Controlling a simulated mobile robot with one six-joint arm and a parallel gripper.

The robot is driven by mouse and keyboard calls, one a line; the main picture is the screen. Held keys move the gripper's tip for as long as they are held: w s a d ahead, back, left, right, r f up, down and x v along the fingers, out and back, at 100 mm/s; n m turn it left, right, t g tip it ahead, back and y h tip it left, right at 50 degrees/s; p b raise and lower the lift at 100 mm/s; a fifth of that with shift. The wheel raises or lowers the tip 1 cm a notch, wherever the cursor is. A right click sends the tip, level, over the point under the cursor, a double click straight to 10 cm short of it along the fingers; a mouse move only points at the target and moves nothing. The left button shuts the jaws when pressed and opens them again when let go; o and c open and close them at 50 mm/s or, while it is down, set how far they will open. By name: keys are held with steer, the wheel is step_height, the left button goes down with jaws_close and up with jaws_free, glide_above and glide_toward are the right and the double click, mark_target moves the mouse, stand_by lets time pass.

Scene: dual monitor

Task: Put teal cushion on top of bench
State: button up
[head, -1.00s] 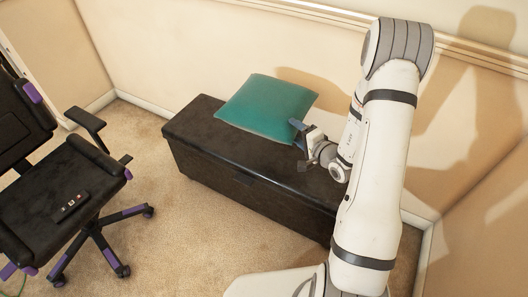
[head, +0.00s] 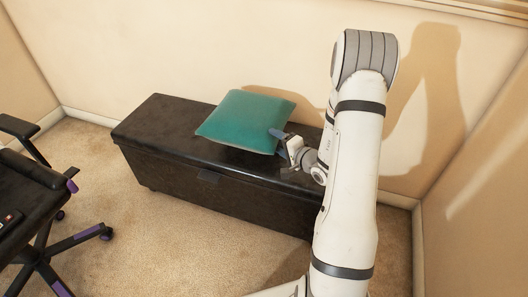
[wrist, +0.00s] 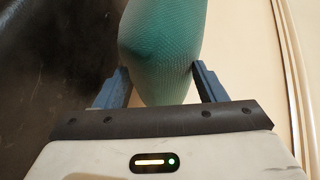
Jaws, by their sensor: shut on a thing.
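The teal cushion (head: 246,121) is over the top of the dark bench (head: 150,125) in the head view, near its middle. I cannot tell whether it rests on the bench or is just above it. My gripper (head: 279,139) is at the cushion's right corner. In the wrist view, the cushion (wrist: 163,50) sits between the two blue fingers of my gripper (wrist: 162,82), which are shut on its end. The bench's dark surface (wrist: 50,60) fills the left of the wrist view.
A black office chair with purple trim (head: 30,180) stands on the carpet at the left. Walls (head: 180,40) rise behind the bench and at the right. Carpet (head: 150,230) is clear in front of the bench.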

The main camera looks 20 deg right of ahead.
step_height(320, 180, down, 6)
steer(key=shift+r+b, duration=0.2)
steer(key=shift+b, duration=0.6)
steer(key=o, duration=1.3)
steer(key=shift+s+r, duration=0.1)
